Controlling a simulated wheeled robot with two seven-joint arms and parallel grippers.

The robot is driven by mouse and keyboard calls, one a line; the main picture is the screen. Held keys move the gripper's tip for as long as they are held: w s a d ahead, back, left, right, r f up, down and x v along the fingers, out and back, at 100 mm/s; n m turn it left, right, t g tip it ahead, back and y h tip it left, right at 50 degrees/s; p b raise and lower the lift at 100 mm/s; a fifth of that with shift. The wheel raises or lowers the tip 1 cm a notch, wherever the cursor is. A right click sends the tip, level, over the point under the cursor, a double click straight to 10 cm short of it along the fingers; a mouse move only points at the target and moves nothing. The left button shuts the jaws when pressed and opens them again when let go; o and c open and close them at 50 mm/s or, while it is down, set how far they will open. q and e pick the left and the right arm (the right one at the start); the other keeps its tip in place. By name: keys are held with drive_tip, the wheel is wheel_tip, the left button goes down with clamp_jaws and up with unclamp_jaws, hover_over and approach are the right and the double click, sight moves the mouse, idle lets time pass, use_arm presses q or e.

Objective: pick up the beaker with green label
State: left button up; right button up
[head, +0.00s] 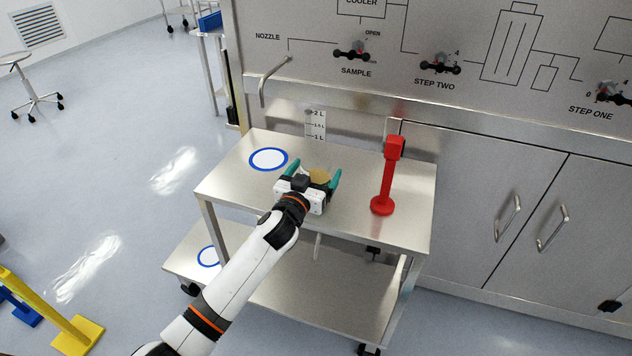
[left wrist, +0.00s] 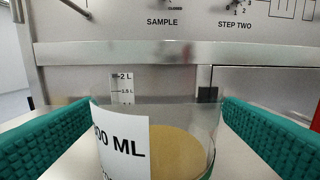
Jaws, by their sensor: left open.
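A clear glass beaker (left wrist: 185,120) with tan contents and a white label reading "00 ML", partly cut off, stands between my left fingers. No green shows on the visible part of that label. In the head view the tan top of the beaker (head: 320,177) shows above the steel cart, partly hidden by my gripper. My left gripper (head: 309,175) is open, with its teal fingers on either side of the beaker. In the left wrist view the fingers of the left gripper (left wrist: 155,140) flank the glass; I cannot tell whether they touch it. My right gripper is out of view.
The steel cart (head: 240,185) carries a red stand (head: 388,180) to the right and a blue-ringed white circle (head: 268,159) to the left. A white graduated strip (head: 315,124) and a bent nozzle (head: 268,80) are behind. A yellow stand (head: 50,315) is at lower left.

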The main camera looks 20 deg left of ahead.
sight(321, 162)
use_arm(q)
drive_tip(key=w, duration=0.3)
drive_tip(key=shift+w+d+f, duration=0.1)
drive_tip(key=shift+w+f, duration=0.05)
drive_tip(key=c, duration=1.1)
